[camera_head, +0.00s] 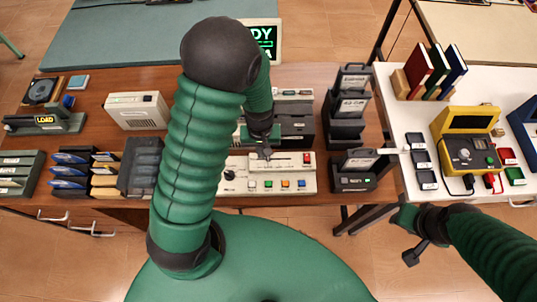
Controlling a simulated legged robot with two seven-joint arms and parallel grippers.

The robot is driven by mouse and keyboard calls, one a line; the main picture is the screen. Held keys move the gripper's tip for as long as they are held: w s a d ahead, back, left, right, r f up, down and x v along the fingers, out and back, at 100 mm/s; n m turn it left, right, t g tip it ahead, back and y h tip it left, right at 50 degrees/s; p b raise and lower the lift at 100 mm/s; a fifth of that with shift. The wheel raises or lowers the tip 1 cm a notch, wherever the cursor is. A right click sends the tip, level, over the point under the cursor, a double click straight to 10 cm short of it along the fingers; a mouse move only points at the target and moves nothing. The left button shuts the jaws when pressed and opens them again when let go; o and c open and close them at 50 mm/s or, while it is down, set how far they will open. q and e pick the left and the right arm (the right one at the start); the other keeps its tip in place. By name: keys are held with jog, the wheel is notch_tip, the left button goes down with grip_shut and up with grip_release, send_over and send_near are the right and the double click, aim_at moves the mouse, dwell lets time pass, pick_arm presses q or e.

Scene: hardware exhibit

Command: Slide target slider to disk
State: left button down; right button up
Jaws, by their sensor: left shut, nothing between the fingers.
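A cream control panel (258,186) stands near the front edge of the brown table, with a dark slider slot (285,159), a red button and a row of small coloured buttons. My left gripper (264,154) points down at the panel's upper part, at the slot's left end. It is shut and empty. Whether it touches a slider knob is too small to tell, and the slider labels are unreadable. My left arm hides part of the panel's surroundings. My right gripper (408,238) hangs over the floor in front of the white table, away from the panel; its finger opening is unclear.
Dark stacked units (347,115) stand right of the panel, and grey equipment (292,115) stands behind it. A yellow meter (469,150) and books (437,72) are on the white table. A beige box (136,110) and card racks (104,172) stand left. A screen (264,38) is partly hidden.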

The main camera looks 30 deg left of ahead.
aim_at(270, 157)
pick_arm(q)
jog(key=shift+f+b, duration=1)
jog(key=shift+f, duration=0.35)
jog(key=shift+w+d+p, duration=0.3)
jog(key=shift+w+d, duration=0.15)
jog(key=shift+d, duration=0.25)
jog(key=shift+w+d+p, duration=0.25)
jog(key=shift+w+d, duration=0.15)
jog(key=shift+d, duration=0.25)
dwell(0.5)
jog(key=shift+s+a, duration=0.15)
jog(key=shift+a, duration=0.05)
notch_tip(270, 157, up, 7)
jog(key=p, duration=0.7)
jog(key=shift+r, duration=0.15)
